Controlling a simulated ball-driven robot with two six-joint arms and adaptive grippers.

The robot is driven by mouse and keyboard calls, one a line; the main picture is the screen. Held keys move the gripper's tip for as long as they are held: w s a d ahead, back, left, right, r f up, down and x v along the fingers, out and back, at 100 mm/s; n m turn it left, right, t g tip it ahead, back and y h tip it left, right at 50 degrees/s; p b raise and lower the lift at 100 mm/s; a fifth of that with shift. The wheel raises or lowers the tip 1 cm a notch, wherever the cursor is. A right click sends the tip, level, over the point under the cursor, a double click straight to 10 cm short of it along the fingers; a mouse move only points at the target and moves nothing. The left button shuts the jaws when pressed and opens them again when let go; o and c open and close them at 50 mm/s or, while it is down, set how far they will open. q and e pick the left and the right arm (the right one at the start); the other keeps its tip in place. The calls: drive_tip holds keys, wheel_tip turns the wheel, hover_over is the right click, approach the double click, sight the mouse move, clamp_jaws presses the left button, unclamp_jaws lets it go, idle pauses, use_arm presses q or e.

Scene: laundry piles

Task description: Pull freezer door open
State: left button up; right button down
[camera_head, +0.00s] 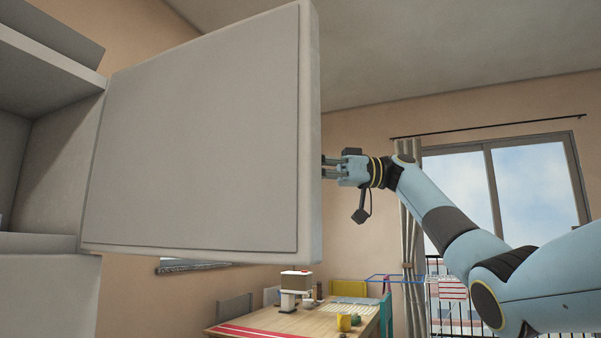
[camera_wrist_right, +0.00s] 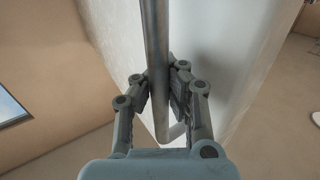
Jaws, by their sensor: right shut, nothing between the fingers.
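The freezer door (camera_head: 200,135) stands wide open in the head view, its flat inner face towards me, hinged on the left at the freezer compartment (camera_head: 40,150). My right gripper (camera_head: 329,166) is at the door's free edge, its fingertips partly hidden behind the door. In the right wrist view the grey bar handle (camera_wrist_right: 156,50) runs along the door's outer face (camera_wrist_right: 225,55). My right gripper (camera_wrist_right: 161,85) is shut with nothing held, its fingers close by the handle; whether they touch it I cannot tell. My left gripper is out of view.
A wooden table (camera_head: 335,320) with a coffee machine (camera_head: 294,290) and a yellow cup (camera_head: 345,322) stands below, beyond the door. A window (camera_head: 500,185) with a curtain is at the right. The air between door and window holds only my right arm.

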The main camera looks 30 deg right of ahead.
drive_tip(key=shift+d+f, duration=0.15)
drive_tip(key=shift+d, duration=0.1)
drive_tip(key=c, duration=1.4)
unclamp_jaws()
drive_tip(key=shift+s+d, duration=0.35)
drive_tip(key=shift+d, duration=0.2)
drive_tip(key=shift+o, duration=0.8)
drive_tip(key=shift+a, duration=0.1)
drive_tip(key=v, duration=1.1)
drive_tip(key=shift+d, duration=0.2)
